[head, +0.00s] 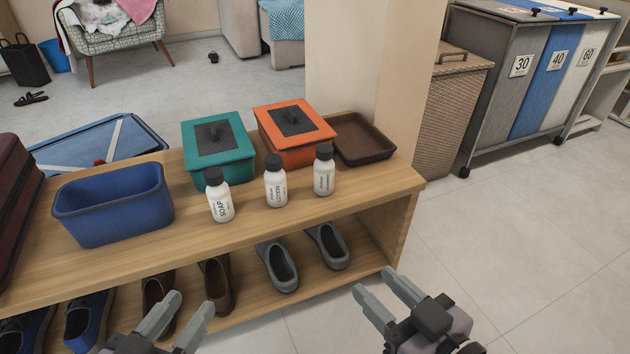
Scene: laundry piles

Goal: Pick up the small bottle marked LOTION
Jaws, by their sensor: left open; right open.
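The small white bottle marked LOTION (276,188) has a dark cap and stands upright on the wooden shelf top (330,212). It is between the bottle marked SOAP (221,203) on its left and a third white bottle (324,177) on its right, whose label is too small to read. My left gripper (185,312) is open and empty at the bottom of the view, in front of the shelf, below and left of the LOTION bottle. My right gripper (380,290) is open and empty over the floor, below and right of it. Neither touches a bottle.
Behind the bottles are a teal lidded box (195,175), an orange lidded box (301,158) and a brown tray (381,160). A blue bin (110,222) stands left. Several shoes (276,266) fill the lower shelf. The floor (500,260) at right is clear.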

